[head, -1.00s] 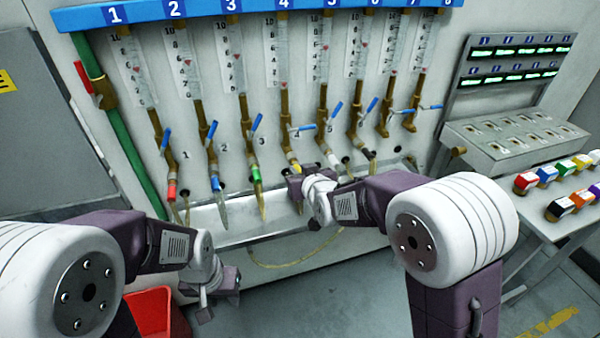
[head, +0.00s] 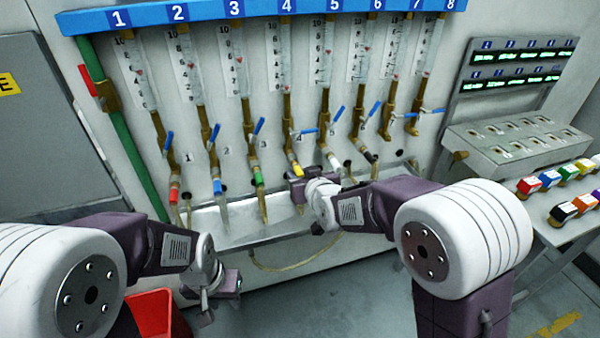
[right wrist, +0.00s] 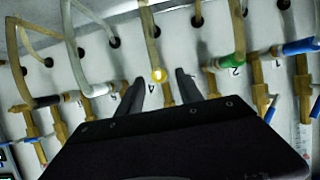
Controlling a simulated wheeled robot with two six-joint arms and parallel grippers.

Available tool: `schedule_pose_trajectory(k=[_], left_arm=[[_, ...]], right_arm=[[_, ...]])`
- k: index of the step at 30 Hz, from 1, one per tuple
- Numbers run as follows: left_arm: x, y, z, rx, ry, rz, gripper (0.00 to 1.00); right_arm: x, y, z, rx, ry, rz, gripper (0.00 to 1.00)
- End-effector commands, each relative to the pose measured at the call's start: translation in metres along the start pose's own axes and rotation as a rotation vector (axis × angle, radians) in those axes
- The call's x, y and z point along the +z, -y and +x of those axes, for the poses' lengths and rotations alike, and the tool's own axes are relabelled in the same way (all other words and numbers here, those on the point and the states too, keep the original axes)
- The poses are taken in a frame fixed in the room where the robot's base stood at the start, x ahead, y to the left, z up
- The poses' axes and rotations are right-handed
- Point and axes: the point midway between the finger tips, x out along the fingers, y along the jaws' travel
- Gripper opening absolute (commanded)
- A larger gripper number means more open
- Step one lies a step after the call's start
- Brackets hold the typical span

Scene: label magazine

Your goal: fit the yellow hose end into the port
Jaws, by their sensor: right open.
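The yellow hose end (head: 296,171) is at the lower end of the brass fitting (head: 289,148) of column 4 in the head view. In the right wrist view the yellow end (right wrist: 159,75) shows as a ring on a pale hose (right wrist: 150,35), in line with a brass fitting (right wrist: 167,94). I cannot tell how deep it sits in the port. My right gripper (head: 299,188) is just below it. Its open fingers (right wrist: 160,88) stand either side of the yellow end, apart from it. My left gripper (head: 226,287) hangs low at the left; its fingers are unclear.
Neighbouring fittings carry red (head: 174,194), blue (head: 217,186), green (head: 258,179) and white (head: 334,162) hose ends close by. A metal trough (head: 235,228) runs below. A red bin (head: 150,312) stands at lower left, a table with coloured blocks (head: 560,205) at right.

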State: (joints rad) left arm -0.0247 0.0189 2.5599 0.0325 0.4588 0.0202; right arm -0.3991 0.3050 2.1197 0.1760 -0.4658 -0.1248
Motion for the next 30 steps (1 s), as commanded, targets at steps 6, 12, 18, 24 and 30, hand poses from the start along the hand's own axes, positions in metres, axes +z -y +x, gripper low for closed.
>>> schedule_pose_trajectory(k=[6,12,18,24,30], left_arm=[[0.000,0.000,-0.003,0.000,0.000,0.000,0.36],[0.000,0.000,-0.004,0.000,0.000,0.000,0.36],[0.000,0.000,-0.004,0.000,0.000,0.000,0.36],[0.000,0.000,-0.004,0.000,0.000,0.000,0.36],[0.000,0.000,-0.004,0.000,0.000,0.000,0.36]], right_arm=[[-0.002,0.000,-0.047,-0.001,-0.003,0.000,0.43],[-0.001,0.000,-0.070,-0.001,-0.001,-0.001,0.43],[0.000,0.000,-0.071,-0.001,-0.001,-0.001,0.43],[0.000,0.000,-0.071,0.000,-0.001,0.000,0.43],[0.000,0.000,-0.071,0.000,-0.001,0.000,0.43]])
